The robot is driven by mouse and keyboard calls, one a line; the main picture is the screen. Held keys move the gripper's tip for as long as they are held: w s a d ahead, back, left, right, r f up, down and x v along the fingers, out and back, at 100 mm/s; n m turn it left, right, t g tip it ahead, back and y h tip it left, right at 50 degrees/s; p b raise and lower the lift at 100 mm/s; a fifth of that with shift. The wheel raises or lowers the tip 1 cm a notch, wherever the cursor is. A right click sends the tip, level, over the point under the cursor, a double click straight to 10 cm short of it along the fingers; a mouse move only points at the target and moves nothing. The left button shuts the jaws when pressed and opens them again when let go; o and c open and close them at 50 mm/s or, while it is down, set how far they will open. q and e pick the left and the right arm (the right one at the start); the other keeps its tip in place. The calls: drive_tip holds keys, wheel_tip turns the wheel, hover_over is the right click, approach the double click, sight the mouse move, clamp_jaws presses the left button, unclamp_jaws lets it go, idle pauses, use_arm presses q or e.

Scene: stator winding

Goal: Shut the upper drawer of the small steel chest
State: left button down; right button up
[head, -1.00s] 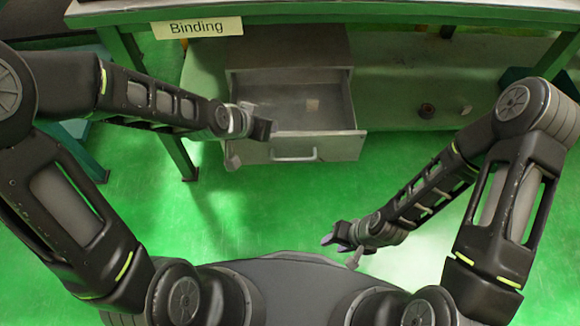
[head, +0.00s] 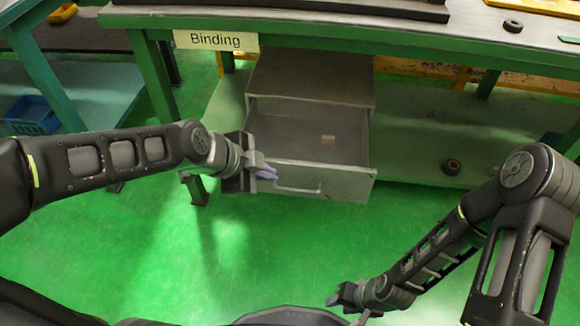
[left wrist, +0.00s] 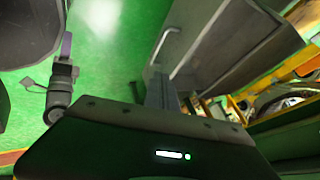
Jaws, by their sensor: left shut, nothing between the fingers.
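The small steel chest (head: 310,78) stands on the lower shelf under the green workbench. Its upper drawer (head: 350,180) is pulled out, and a small tan block (head: 328,141) lies inside. The drawer's bar handle (head: 298,189) is on its front; the handle also shows in the left wrist view (left wrist: 161,45). My left gripper (head: 272,174) is shut and empty, its fingertips at the left part of the drawer front, near the handle. I cannot tell whether they touch it. My right gripper (head: 338,300) is low at the front, away from the chest; its fingers are too small to judge.
The workbench (head: 330,35) with a "Binding" sign (head: 216,40) overhangs the chest. A dark round part (head: 452,167) lies on the shelf to the right. A blue crate (head: 32,115) is at the far left. The green floor before the drawer is free.

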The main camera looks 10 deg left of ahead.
sight(298, 170)
use_arm(q)
drive_tip(key=shift+d+f, duration=0.1)
drive_tip(key=shift+f, duration=0.05)
use_arm(e)
drive_tip(key=shift+f, duration=0.1)
